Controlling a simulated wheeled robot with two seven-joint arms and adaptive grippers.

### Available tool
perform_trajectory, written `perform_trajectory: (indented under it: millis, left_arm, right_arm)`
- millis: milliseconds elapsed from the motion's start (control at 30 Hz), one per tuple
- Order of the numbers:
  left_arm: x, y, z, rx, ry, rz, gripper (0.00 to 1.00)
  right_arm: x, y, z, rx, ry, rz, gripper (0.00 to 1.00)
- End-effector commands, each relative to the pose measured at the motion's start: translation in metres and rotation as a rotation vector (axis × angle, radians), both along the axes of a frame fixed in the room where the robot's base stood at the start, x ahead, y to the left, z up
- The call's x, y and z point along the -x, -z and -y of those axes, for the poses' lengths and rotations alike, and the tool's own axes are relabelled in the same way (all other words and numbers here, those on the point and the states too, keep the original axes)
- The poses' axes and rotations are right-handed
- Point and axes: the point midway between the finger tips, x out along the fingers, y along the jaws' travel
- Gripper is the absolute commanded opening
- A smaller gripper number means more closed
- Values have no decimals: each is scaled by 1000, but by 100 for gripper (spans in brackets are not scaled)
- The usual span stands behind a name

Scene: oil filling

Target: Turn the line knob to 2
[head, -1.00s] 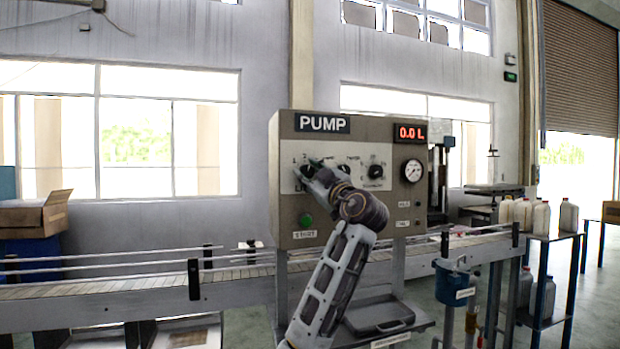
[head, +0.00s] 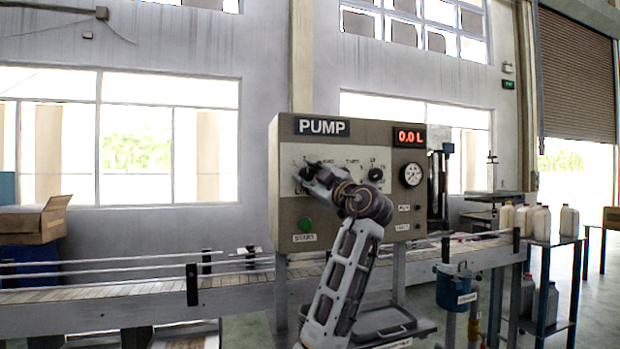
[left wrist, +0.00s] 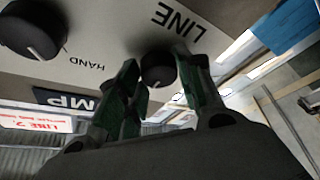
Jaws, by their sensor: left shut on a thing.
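The grey pump panel (head: 286,222) stands upright with the line knob at its upper left. In the left wrist view the black line knob (left wrist: 157,66) shows beside the printed word LINE. My left gripper (head: 312,174) reaches up to the panel from below and covers most of the knob in the head view. In the left wrist view its two green-padded fingers (left wrist: 164,88) are on either side of the knob, shut on it. The knob's pointer mark is small, and the numbers around it are hidden or unreadable. My right gripper is not in view.
Another black knob (left wrist: 32,28) with a HAND label sits near the line knob. A third knob (head: 376,174), a gauge (head: 411,174), a display reading 0.0 L (head: 410,136) and a green button (head: 305,224) are on the panel. A conveyor (head: 130,308) runs below.

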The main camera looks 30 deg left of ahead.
Motion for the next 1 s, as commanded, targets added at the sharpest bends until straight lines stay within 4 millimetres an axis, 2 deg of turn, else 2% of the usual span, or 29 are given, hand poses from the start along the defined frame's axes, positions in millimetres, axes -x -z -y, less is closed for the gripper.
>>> perform_trajectory:
  millis: [233, 267, 400, 767, 1000]
  left_arm:
    - [0, 2, 0, 3, -1, -2, 12]
    - [0, 2, 0, 3, -1, -2, 39]
    - [0, 1, 0, 2, -1, -2, 57]
    - [0, 0, 0, 1, 1, 0, 58]
    - [4, 3, 11, 1, 1, 0, 58]
  right_arm:
    - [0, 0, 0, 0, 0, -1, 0]
    - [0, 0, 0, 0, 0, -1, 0]
    - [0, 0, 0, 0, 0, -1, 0]
    - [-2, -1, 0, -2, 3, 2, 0]
    - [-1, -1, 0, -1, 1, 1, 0]
